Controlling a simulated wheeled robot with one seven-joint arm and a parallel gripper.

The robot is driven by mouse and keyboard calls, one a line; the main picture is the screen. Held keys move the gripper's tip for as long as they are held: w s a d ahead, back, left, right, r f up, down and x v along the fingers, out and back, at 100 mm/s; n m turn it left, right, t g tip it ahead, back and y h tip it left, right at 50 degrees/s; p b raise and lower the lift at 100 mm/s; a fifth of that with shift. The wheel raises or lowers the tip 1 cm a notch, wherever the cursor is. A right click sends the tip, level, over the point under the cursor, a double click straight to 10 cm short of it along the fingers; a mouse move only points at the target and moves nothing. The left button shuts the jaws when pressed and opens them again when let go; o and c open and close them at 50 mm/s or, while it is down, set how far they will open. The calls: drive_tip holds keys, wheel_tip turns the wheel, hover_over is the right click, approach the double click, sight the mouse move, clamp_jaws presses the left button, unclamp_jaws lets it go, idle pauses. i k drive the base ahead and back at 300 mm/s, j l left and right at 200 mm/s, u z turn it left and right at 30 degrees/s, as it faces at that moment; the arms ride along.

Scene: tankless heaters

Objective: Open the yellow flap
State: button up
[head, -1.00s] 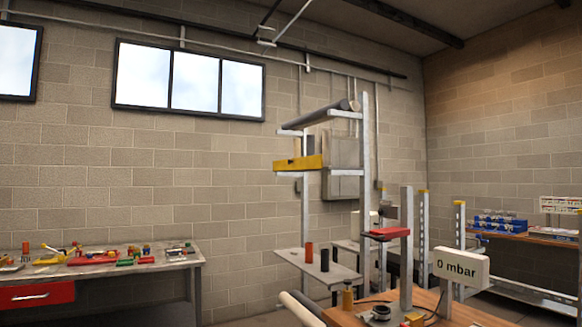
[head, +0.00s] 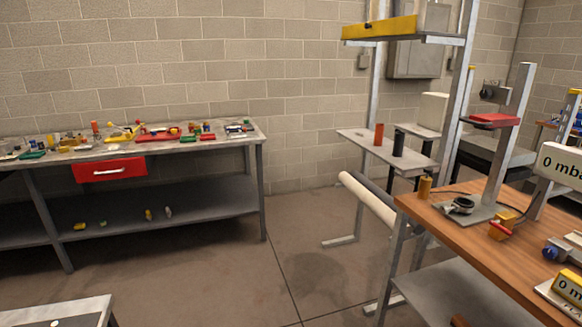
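A long yellow panel (head: 380,28), which looks like the yellow flap, forms the front edge of a raised metal shelf at the top right of the head view. It stands upright, with a small dark spot near its left part. Its face looks closed, but I cannot tell for sure. My gripper is not in view.
A grey workbench (head: 195,145) with a red drawer (head: 110,170) stands along the left wall. A wooden table (head: 480,225) with a press stand (head: 500,140) is at right. A low table corner (head: 70,310) is at bottom left. The floor (head: 230,280) between is clear.

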sight(403, 24)
drive_tip(key=i+u, duration=0.15)
drive_tip(key=i, duration=1.75)
